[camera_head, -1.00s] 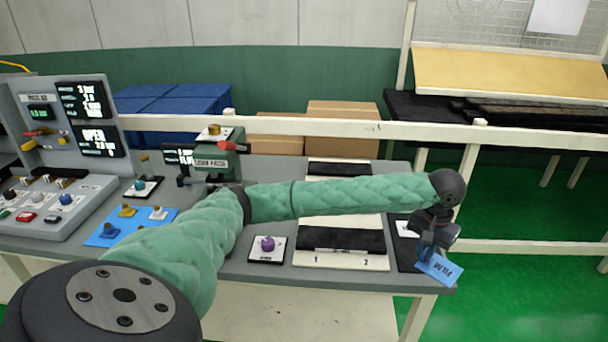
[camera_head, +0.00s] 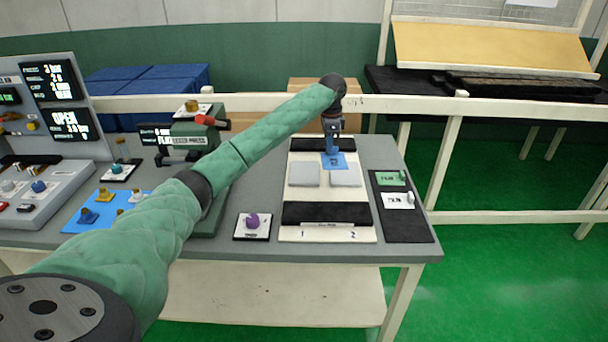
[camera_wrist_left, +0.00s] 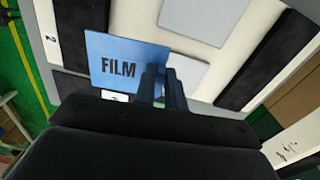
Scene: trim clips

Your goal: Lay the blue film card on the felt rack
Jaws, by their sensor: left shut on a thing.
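The blue film card (camera_head: 337,162), marked FILM, is held in my left gripper (camera_head: 332,151). In the left wrist view the card (camera_wrist_left: 122,62) shows nearly whole, with the gripper's fingers (camera_wrist_left: 161,76) shut on its edge. The felt rack (camera_head: 325,194) is a white board with black felt strips at its front and back and two grey squares between them. The card is over the rear part of the rack, by the back strip (camera_wrist_left: 280,46). I cannot tell whether the card touches the rack. My right gripper is out of view.
A black mat (camera_head: 405,228) right of the rack holds a green card (camera_head: 391,178) and a white card (camera_head: 398,200). A purple knob (camera_head: 252,221) stands left of the rack. A press (camera_head: 195,135) and control panels are further left. A white rail runs behind the table.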

